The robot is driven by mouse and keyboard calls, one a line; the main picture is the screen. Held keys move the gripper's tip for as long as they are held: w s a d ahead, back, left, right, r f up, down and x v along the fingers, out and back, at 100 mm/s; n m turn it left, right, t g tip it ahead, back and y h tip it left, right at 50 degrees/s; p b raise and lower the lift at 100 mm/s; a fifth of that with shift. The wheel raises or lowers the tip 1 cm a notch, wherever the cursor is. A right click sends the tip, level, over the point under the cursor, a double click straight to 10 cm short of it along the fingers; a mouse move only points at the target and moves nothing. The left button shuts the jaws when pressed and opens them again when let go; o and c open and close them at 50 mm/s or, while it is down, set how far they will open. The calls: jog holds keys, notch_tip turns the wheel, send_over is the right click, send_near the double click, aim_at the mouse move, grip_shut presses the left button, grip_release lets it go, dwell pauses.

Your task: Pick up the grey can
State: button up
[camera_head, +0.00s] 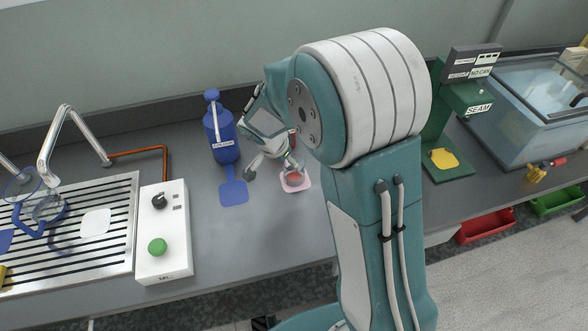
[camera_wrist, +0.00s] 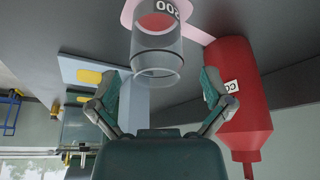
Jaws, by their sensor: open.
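A grey, see-through can-shaped cylinder (camera_wrist: 158,52) shows in the wrist view, just beyond my fingertips and between their lines. In the head view my gripper (camera_head: 271,166) hangs over the counter, close to the pink mat (camera_head: 304,187); the can is hard to make out there.
A red bottle (camera_wrist: 240,95) stands close to my right finger in the wrist view. A blue bottle (camera_head: 220,135) and blue mat (camera_head: 233,192) are left of my gripper. A control box (camera_head: 165,225), drain rack (camera_head: 118,235) and green seamer (camera_head: 445,125) flank the counter.

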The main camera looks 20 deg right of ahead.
jog(key=x, duration=0.6)
jog(key=shift+d+r, duration=0.1)
jog(key=shift+d, duration=0.2)
jog(key=shift+c, duration=0.3)
jog(key=c, duration=0.7)
jog(key=shift+r, duration=0.1)
